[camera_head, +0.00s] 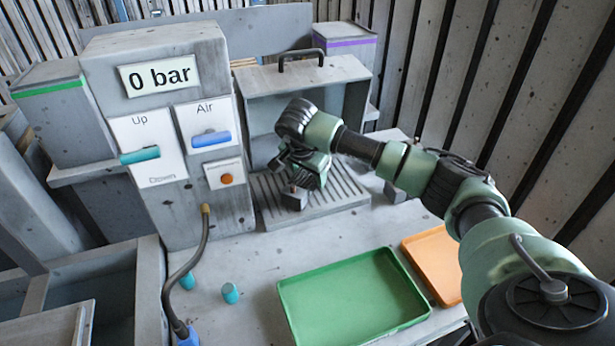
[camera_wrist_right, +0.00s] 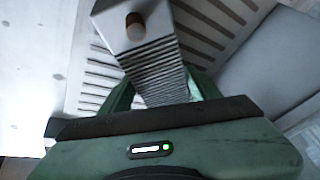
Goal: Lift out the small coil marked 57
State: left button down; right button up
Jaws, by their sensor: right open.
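My right gripper (camera_head: 306,180) hangs over the slatted grate (camera_head: 345,194) in front of the open grey housing (camera_head: 268,112). In the right wrist view its two green fingers (camera_wrist_right: 162,92) are apart. A grey block with a ribbed side and a brown round spot on its end (camera_wrist_right: 135,26) shows between and beyond the fingers. A small grey block (camera_head: 293,197) shows at the gripper's tip in the head view. No mark 57 is legible, so I cannot tell whether either is the small coil. My left gripper is not in view.
A grey cabinet (camera_head: 165,60) reading "0 bar" has a teal lever (camera_head: 139,155), a blue lever (camera_head: 211,138) and an orange button (camera_head: 227,179). A green tray (camera_head: 350,295) and an orange tray (camera_head: 436,262) lie in front, empty. A hose (camera_head: 172,285) hangs left.

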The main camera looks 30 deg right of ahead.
grip_shut()
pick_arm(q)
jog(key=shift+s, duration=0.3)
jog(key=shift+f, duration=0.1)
